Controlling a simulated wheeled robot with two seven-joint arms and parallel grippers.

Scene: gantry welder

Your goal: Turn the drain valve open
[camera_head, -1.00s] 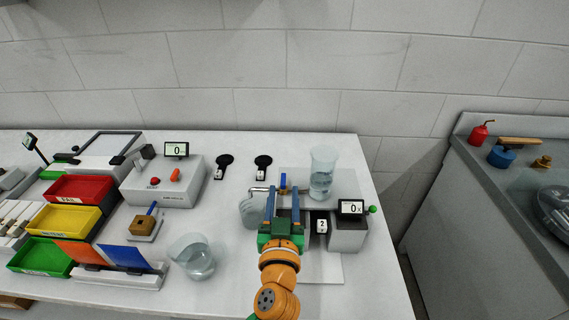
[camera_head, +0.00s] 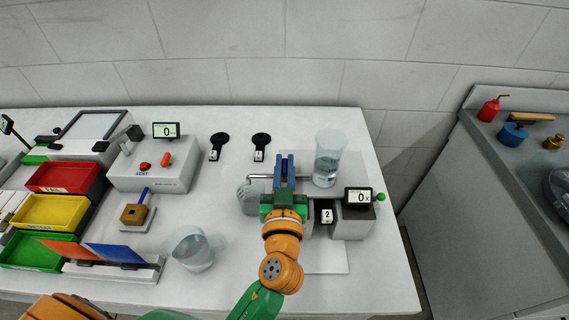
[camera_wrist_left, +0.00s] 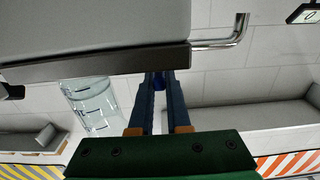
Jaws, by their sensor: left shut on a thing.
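The drain valve's small blue handle (camera_wrist_left: 158,82) shows between my fingers in the left wrist view; in the head view the fingers hide it. My left gripper (camera_head: 284,165) is shut on this handle. It also shows in the left wrist view (camera_wrist_left: 157,95). The metal spout (camera_head: 258,177) runs left from the valve, and its bent end shows in the left wrist view (camera_wrist_left: 222,43). A clear beaker (camera_head: 249,199) stands by the spout's end. How far the handle is turned is hidden. My right gripper is not in view.
A clear vessel with water (camera_head: 328,160) stands right of the gripper. A display reading 0 (camera_head: 357,197) sits on a grey box. A glass beaker (camera_head: 192,250) stands at the front left. Red (camera_head: 66,178), yellow and green trays lie further left.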

